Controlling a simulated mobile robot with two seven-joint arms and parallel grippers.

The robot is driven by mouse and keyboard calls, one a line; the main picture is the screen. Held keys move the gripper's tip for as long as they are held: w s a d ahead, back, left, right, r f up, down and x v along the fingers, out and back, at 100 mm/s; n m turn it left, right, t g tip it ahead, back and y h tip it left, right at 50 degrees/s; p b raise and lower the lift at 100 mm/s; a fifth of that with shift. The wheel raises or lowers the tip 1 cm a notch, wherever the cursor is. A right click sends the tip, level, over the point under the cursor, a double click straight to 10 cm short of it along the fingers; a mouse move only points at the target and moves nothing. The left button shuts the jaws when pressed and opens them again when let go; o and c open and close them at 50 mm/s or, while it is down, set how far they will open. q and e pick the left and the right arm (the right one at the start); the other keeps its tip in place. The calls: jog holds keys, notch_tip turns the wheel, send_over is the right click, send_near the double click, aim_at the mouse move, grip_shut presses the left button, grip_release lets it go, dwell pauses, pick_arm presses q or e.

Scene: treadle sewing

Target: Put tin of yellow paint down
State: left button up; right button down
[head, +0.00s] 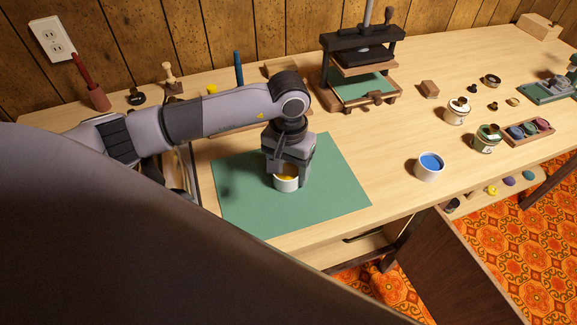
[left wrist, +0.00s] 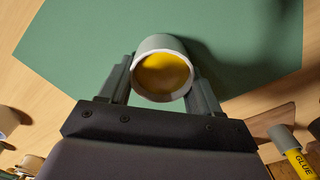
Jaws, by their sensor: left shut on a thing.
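The tin of yellow paint (head: 286,181) is a small white open-topped tin with yellow paint inside. It is upright over the green mat (head: 337,187) on the wooden table. My left gripper (head: 288,172) comes down from above and is shut on the tin, one finger on each side. In the left wrist view the tin (left wrist: 161,73) sits between the two fingertips, with the paint surface facing the camera. I cannot tell for sure whether its base touches the mat. My right gripper is not in view.
A tin of blue paint (head: 429,166) stands right of the mat. A small press (head: 360,70) stands behind it. Other jars and a paint tray (head: 529,131) are farther right. A glue tube (left wrist: 297,160) shows in the left wrist view. The mat around the tin is clear.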

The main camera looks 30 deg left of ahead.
pick_arm(q)
jog(key=shift+f+b, duration=0.2)
jog(key=shift+b, duration=0.15)
jog(key=o, duration=1.4)
jog(key=shift+c, duration=0.2)
jog(key=shift+r, duration=0.15)
